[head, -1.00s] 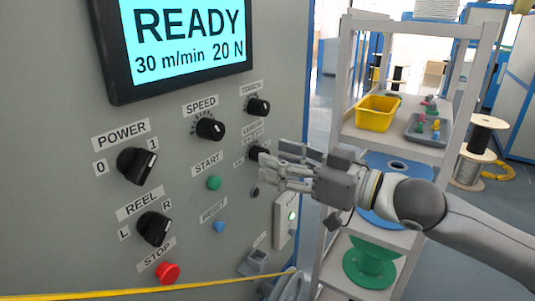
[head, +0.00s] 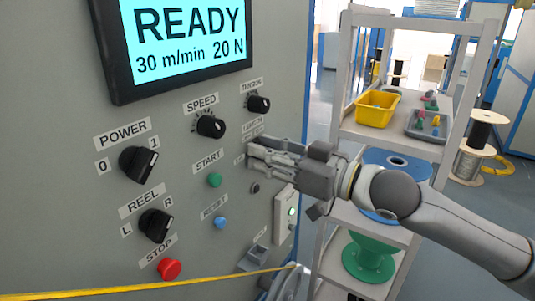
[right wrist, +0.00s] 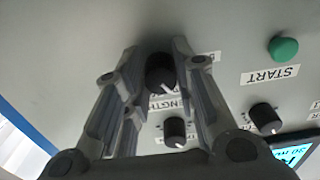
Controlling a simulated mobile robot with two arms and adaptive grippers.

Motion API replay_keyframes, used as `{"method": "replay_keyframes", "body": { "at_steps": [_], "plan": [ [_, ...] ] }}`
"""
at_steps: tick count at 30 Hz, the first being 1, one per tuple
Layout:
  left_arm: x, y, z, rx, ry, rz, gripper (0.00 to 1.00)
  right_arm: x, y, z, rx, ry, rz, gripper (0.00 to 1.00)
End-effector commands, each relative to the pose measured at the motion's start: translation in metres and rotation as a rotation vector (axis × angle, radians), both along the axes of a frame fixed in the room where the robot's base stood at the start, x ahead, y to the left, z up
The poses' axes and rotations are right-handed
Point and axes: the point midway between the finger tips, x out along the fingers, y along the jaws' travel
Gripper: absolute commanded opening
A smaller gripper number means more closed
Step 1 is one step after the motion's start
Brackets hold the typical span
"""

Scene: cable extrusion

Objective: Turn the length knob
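The length knob (right wrist: 160,74) is a black round knob with a white pointer mark. In the right wrist view it sits between the two fingertips of my right gripper (right wrist: 155,52). The fingers stand apart on either side of it, with a gap at the left finger; contact at the right finger I cannot tell. In the head view my right gripper (head: 252,152) is against the panel under the length label (head: 250,129), and its fingers hide the knob. My left gripper is not in view.
The grey panel carries the tension knob (head: 258,104), speed knob (head: 210,127), power knob (head: 138,164), reel knob (head: 155,227), green start button (head: 215,180), blue reset button (head: 220,223) and red stop button (head: 169,269). A shelf with a yellow bin (head: 377,109) stands at right.

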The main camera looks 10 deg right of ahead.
Motion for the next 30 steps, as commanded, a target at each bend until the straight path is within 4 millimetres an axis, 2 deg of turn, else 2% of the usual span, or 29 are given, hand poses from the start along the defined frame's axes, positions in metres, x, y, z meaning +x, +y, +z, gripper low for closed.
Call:
{"method": "replay_keyframes", "body": {
  "at_steps": [2,14,30],
  "plan": [
    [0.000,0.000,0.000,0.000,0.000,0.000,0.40,0.000,0.000,0.000,0.000,0.000,0.000,0.02],
    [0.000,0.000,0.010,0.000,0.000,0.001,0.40,0.000,0.000,0.002,-0.060,-0.057,-0.001,0.02],
    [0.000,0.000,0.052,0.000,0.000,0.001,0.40,0.000,-0.001,0.003,-0.390,-0.383,0.001,0.02]
  ]
}}
